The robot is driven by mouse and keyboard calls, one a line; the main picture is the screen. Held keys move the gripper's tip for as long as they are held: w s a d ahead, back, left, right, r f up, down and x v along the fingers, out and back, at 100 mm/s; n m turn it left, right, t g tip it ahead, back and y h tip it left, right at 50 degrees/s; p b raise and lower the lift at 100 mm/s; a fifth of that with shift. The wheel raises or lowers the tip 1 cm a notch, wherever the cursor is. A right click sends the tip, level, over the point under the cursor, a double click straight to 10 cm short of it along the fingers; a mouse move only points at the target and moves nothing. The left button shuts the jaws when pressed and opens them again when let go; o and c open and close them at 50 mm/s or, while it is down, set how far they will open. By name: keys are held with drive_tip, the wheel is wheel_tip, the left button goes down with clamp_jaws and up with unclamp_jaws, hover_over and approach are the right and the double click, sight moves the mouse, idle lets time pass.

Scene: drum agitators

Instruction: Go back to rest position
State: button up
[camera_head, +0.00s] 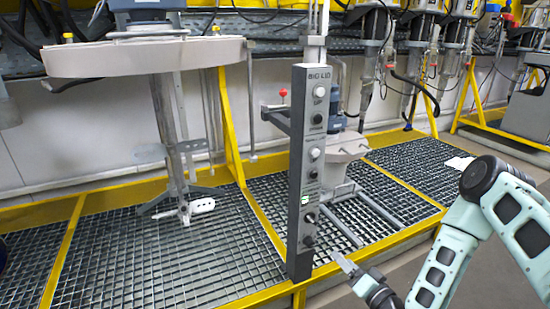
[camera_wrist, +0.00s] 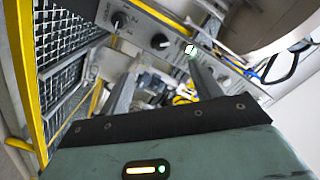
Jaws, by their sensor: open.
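My arm comes in from the right in the head view, and my gripper (camera_head: 340,260) is low beside the grey control post (camera_head: 299,262) marked "BIG LID". The fingertips are just right of the post's lower knob (camera_head: 308,241), and I see a small gap between them in the picture. In the wrist view my gripper (camera_wrist: 165,72) has its two fingers spread, with nothing held between them. A black knob (camera_wrist: 160,41) and a green-lit switch (camera_wrist: 190,50) on the panel show beyond the fingers.
A large agitator with a round beige lid (camera_head: 150,57) stands over the metal grating (camera_head: 130,265) at the left. A smaller beige vessel (camera_head: 335,148) is behind the post. A yellow platform edge (camera_head: 390,243) runs in front. Open floor (camera_head: 400,265) lies around my arm.

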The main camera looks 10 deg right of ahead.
drive_tip(key=s+a+r+n+g, duration=0.2)
drive_tip(key=a+r+n+g, duration=0.5)
drive_tip(key=a+n+g, duration=0.35)
drive_tip(key=s+r+n+g+h, duration=0.1)
drive_tip(key=s+r+g+h, duration=0.2)
drive_tip(key=s+r, duration=0.7)
drive_tip(key=s+r+n+g+h, duration=0.25)
drive_tip(key=s+r, duration=0.35)
drive_tip(key=s, duration=0.8)
wheel_tip(320, 180, up, 24)
drive_tip(key=p, duration=2.3)
drive_tip(key=shift+s+f+m+g, duration=0.15)
drive_tip(key=shift+s+m+g, duration=0.15)
drive_tip(key=shift+m, duration=0.1)
